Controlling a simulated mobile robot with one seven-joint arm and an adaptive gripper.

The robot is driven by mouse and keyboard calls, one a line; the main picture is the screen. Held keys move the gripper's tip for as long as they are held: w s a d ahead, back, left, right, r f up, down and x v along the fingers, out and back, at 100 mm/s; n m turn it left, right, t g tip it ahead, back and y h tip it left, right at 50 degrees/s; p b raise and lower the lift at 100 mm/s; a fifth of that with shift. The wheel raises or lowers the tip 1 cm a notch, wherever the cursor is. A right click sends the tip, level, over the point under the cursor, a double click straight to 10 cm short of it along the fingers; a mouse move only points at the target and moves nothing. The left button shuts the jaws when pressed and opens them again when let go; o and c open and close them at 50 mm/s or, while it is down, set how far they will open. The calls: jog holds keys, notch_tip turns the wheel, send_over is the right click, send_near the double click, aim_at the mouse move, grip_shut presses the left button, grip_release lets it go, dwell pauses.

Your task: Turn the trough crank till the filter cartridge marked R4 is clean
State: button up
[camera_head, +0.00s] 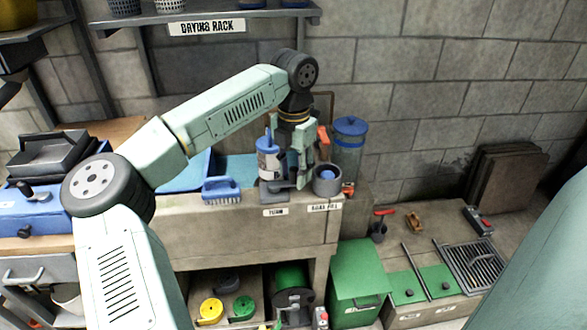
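My gripper (303,180) points down at the right end of the stone trough bench (215,235). Its fingers are small and partly hidden, so I cannot tell whether they are open or shut. A white and blue upright cylinder (268,160), possibly the filter cartridge, stands just left of my gripper on a dark grey base (272,192). No R4 mark is readable on it, and I cannot judge how clean it is. A crank is not clearly distinguishable; a dark part near the fingertips may be it. The blue trough basin (237,167) lies behind and left.
A grey cup (327,179) with something blue stands close right of my gripper, with a blue-lidded jar (348,145) behind. A green bin (357,283) stands below right. The drying rack (250,17) hangs above.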

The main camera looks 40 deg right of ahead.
jog(key=shift+f, duration=0.25)
grip_shut()
dwell(0.4)
